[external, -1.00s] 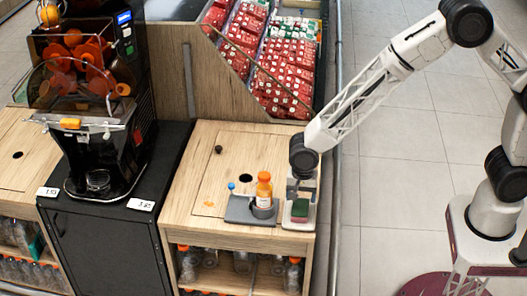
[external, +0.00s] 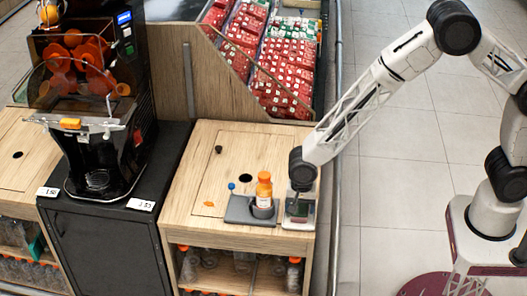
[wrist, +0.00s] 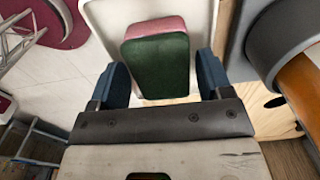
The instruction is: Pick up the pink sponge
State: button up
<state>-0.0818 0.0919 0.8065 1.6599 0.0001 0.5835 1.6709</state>
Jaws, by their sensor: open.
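The sponge (external: 297,209) has a dark green face up and a pink layer beneath. It lies on a white tray (external: 308,218) at the front right of the wooden counter. In the wrist view the sponge (wrist: 158,65) shows its green top and pink far side. My gripper (wrist: 162,78) is open, with one blue finger on each side of the sponge's near part. I cannot tell whether the fingers touch it. In the external view my gripper (external: 300,198) is low over the sponge and partly hides it.
An orange-capped juice bottle (external: 264,192) stands on a grey holder (external: 237,211) just left of the sponge. A small blue-topped item (external: 231,186) is beside it. The black juicer (external: 100,150) stands further left. The counter behind the holder is mostly clear.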

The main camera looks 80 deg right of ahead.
jog(key=shift+f, duration=0.9)
jog(key=c, duration=0.7)
